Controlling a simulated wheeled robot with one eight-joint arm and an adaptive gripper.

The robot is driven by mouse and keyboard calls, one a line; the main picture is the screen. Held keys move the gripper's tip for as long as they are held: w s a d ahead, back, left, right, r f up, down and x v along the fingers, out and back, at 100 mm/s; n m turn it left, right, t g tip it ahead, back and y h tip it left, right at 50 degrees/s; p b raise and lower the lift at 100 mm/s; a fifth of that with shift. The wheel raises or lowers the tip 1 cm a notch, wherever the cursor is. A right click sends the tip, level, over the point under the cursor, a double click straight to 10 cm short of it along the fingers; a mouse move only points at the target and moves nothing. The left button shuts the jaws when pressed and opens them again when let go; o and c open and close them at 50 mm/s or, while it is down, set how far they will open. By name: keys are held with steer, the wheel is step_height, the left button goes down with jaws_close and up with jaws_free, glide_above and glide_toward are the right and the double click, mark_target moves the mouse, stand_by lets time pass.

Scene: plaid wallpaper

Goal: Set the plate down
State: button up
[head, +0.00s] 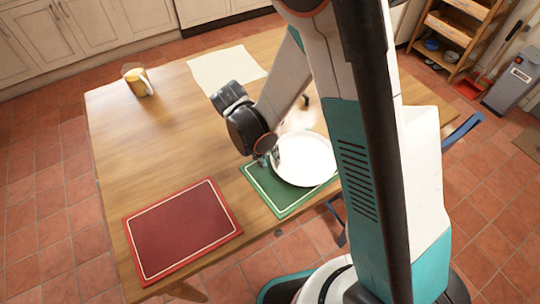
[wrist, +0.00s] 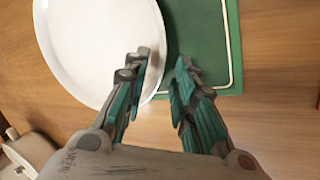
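The white plate (head: 305,160) lies flat on the green placemat (head: 262,187) and covers much of it. In the wrist view the plate (wrist: 95,45) fills the upper left, over part of the green mat (wrist: 205,50). My gripper (head: 271,157) is at the plate's left edge in the head view. In the wrist view my gripper (wrist: 163,66) is open, with a clear gap between its fingers. The left finger overlaps the plate's rim in the picture; I cannot tell whether it touches. The plate's far right side is partly hidden by my arm in the head view.
The wooden table (head: 150,130) also holds a red placemat (head: 183,230), a pale sheet (head: 225,66) at the back and a yellow mug (head: 138,83) at the back left. The table's left middle is clear. A wooden shelf (head: 452,30) stands at the back right.

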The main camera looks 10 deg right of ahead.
steer(key=p+v, duration=0.3)
steer(key=v, duration=0.7)
steer(key=shift+r+p, duration=0.3)
steer(key=shift+p, duration=0.1)
steer(key=shift+a, duration=0.15)
